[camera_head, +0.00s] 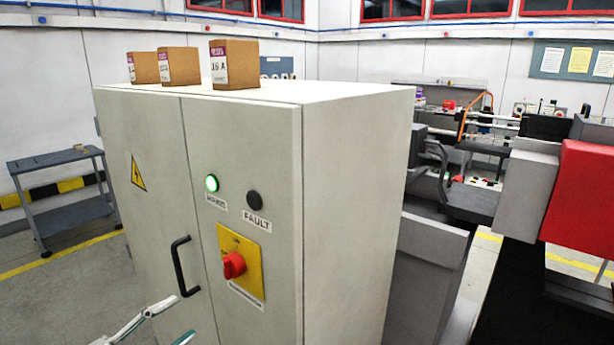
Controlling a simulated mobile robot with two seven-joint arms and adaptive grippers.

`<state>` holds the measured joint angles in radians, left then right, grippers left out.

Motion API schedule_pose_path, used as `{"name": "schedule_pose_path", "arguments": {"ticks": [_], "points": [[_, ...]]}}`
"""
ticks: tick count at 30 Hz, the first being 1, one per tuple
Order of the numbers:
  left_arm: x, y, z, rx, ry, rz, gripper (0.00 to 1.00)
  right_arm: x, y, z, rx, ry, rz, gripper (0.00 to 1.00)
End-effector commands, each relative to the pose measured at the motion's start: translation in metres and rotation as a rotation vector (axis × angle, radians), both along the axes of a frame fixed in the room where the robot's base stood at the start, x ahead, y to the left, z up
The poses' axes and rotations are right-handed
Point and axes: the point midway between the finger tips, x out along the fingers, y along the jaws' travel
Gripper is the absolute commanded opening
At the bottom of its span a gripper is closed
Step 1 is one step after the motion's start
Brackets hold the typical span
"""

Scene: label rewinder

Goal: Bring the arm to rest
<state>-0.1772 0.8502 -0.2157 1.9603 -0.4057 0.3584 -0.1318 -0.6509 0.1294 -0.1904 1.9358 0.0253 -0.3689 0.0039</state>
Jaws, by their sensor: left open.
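My left gripper (178,317) shows only in part at the bottom edge, left of centre. It is open, with its two pale fingers apart and no object visible between them. It is in front of the grey cabinet (355,200), below and left of the black door handle (180,266). I cannot tell whether a finger touches the door. The rest of the left arm is out of frame. My right gripper is not in view.
The cabinet has a lit green lamp (212,183), a dark fault lamp (254,200) and a red rotary switch (234,265). Several small boxes (234,65) stand on top. A grey cart (66,210) is at left; machinery (530,190) fills the right. Floor between cart and cabinet is clear.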

Motion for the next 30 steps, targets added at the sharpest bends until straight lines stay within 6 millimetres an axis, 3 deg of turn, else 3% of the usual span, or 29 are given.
{"name": "schedule_pose_path", "arguments": {"ticks": [1, 7, 12, 15, 21, 30], "points": [[-0.005, -0.002, -0.029, -0.072, 0.079, 0.064, 0.49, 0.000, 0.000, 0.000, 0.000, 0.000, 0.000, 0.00], [-0.042, -0.009, -0.144, -0.301, 0.415, 0.324, 0.49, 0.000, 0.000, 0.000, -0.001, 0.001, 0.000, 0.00], [-0.103, -0.028, -0.237, -0.453, 0.716, 0.519, 0.49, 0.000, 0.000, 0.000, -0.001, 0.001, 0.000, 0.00], [-0.137, -0.042, -0.274, -0.513, 0.856, 0.600, 0.49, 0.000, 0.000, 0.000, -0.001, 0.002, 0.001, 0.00], [-0.178, -0.061, -0.309, -0.572, 1.007, 0.681, 0.49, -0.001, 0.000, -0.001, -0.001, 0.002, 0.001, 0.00], [-0.182, -0.063, -0.313, -0.577, 1.024, 0.689, 0.49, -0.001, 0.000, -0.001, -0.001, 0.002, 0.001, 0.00]]}}
